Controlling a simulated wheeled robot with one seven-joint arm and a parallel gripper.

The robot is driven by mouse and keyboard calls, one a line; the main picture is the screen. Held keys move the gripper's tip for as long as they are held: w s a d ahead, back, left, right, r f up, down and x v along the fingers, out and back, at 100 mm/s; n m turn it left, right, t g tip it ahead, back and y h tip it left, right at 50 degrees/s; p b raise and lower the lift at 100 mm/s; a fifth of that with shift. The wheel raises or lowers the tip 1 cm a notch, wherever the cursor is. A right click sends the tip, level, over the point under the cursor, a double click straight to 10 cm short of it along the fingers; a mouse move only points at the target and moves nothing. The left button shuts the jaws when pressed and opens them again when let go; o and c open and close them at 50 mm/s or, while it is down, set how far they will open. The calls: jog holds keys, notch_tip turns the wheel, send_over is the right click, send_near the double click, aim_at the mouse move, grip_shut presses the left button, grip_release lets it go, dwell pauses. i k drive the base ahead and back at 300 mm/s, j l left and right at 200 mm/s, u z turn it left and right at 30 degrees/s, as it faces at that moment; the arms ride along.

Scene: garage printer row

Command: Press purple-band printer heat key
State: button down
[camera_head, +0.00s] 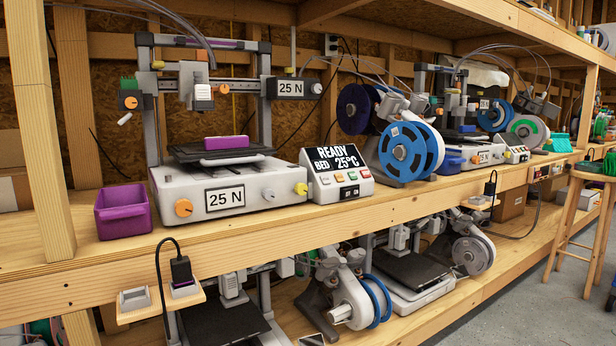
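A white printer (200,190) with a grey upright frame stands on the upper bench at left, labelled 25 N. A purple band (222,44) shows on its top crossbar. A purple block (226,142) sits on its dark bed (195,154). At its right is a white sloped control box (327,193). Its dark screen (336,159) reads READY, BED 25°C. A row of small coloured keys (345,177) lies below the screen, with a black switch (349,191) under them. The key markings are too small to read. My gripper is not in view.
A purple bin (123,210) stands left of the printer. Blue-sided filament spools (404,152) stand right of the control box, with more printers beyond. A small ledge with a plugged-in cable (180,269) juts from the bench front. Another printer row fills the lower shelf. A wooden stool (590,180) stands at right.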

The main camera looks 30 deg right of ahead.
aim_at(339, 178)
jog(key=l+u, duration=0.1)
jog(key=l, duration=0.4)
jog(key=k+l+u, duration=0.15)
jog(key=l, duration=0.35)
jog(key=k+l+u, duration=0.1)
jog(key=l, duration=0.4)
jog(key=k+l+u, duration=0.15)
jog(key=l, duration=0.35)
jog(key=i, duration=0.05)
